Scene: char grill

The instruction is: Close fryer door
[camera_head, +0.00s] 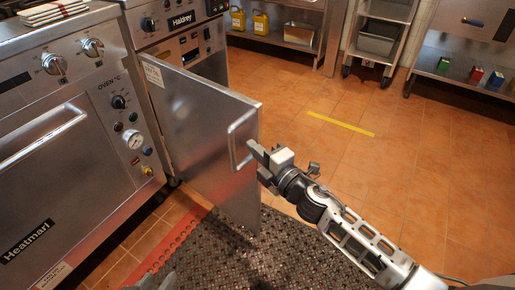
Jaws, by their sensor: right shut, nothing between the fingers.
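The fryer door (190,110) is a flat steel panel. It stands swung open, out from the front of the fryer (181,38) labelled Haldrey, with its left edge at the cabinet. Its bar handle (232,142) is near the free edge. My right gripper (257,160) comes in from the lower right and is shut and empty, close beside the handle at the door's free edge. I cannot tell whether it touches. Only a small dark part of my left gripper (158,282) shows at the bottom edge, and its fingers are not clear.
A steel oven (60,130) with knobs and a bar handle stands at the left, beside the door. A dark perforated mat (240,255) lies below. Shelves with yellow jugs (260,22) and a wheeled rack (380,40) stand at the back. The tiled floor on the right is clear.

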